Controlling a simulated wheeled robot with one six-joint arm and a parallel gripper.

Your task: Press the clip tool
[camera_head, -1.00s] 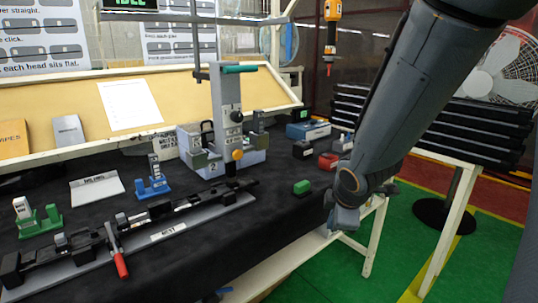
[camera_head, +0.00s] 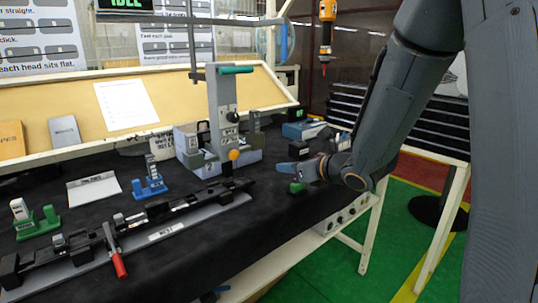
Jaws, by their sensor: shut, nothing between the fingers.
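A tall grey upright tool (camera_head: 222,110) with a teal handle and a yellow-orange knob stands behind the dark trim rail (camera_head: 150,217); I take it for the clip tool, though no label confirms this. My gripper (camera_head: 284,169) is shut and empty, its fingers pointing left above the black mat (camera_head: 215,252). It is to the right of the upright tool and apart from it. A small green block (camera_head: 297,188) lies just under my gripper; I cannot tell whether they touch.
Grey bins (camera_head: 190,152) stand behind the upright tool. A red-handled lever (camera_head: 118,263) is on the rail at front left. Blue (camera_head: 149,186) and green (camera_head: 36,224) fixtures stand further left. An orange hanging driver (camera_head: 327,30) is above the back right. The front mat is clear.

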